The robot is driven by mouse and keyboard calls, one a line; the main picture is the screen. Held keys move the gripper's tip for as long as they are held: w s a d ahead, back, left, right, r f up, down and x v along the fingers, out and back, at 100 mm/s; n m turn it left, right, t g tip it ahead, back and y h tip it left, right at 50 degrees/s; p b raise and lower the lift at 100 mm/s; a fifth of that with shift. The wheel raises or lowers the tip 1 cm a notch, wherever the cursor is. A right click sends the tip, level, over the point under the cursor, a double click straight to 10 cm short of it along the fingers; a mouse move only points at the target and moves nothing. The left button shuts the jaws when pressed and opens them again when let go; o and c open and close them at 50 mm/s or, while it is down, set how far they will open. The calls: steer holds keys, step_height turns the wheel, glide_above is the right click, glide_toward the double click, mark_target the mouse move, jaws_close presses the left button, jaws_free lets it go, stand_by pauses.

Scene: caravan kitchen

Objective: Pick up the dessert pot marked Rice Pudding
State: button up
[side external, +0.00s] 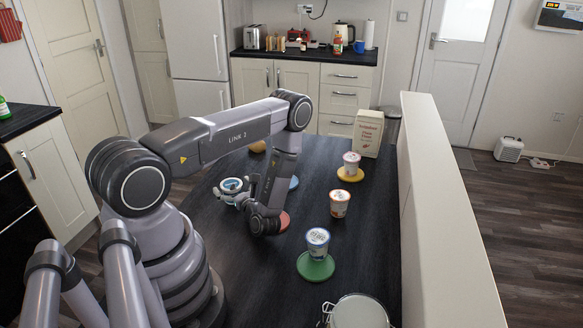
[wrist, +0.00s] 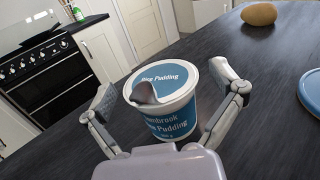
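A white dessert pot (wrist: 162,98) with a blue label and blue lid print stands upright on the dark table; its print reads "Pudding", and the word before it looks like "Rice" but is not sharp. In the side view this pot (side external: 231,185) is at the table's left, partly hidden by my arm. My gripper (wrist: 165,95) is open, with one finger on each side of the pot and a gap showing on both sides. In the side view my gripper (side external: 240,199) is low beside the pot and its fingertips are hard to make out.
Other pots stand at right: one (side external: 351,158) on a yellow coaster, one (side external: 340,199) on the table, and one (side external: 317,240) on a green coaster (side external: 315,268). Behind are a carton (side external: 368,134) and a yellow-brown fruit (wrist: 259,14). A blue coaster (wrist: 312,90) and a red coaster (side external: 285,220) lie nearby.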

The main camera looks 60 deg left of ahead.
steer(key=c, duration=0.6)
